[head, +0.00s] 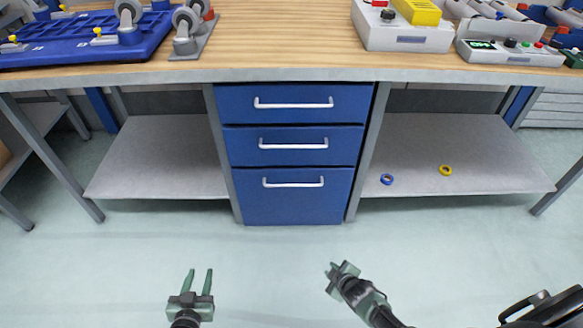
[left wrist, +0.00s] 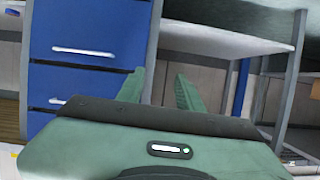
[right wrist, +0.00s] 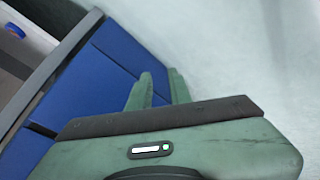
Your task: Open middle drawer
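A blue drawer unit under the workbench has three stacked drawers, each with a white bar handle. The middle drawer (head: 245,147) is closed, with its handle (head: 293,144) across the front. The top drawer (head: 235,106) and the bottom drawer (head: 293,205) are closed too. My left gripper (head: 201,275) is open and empty, in front of the unit and below it in the head view. My right gripper (head: 334,268) is in front of the unit's lower right side, apart from it. In the right wrist view its fingers (right wrist: 162,88) stand slightly apart with nothing between them.
The workbench top (head: 270,40) carries a blue rack (head: 75,45) at left and control boxes (head: 405,38) at right. Grey shelves flank the drawers; a blue ring (head: 387,179) and a yellow ring (head: 445,170) lie on the right one. The floor before the drawers is clear.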

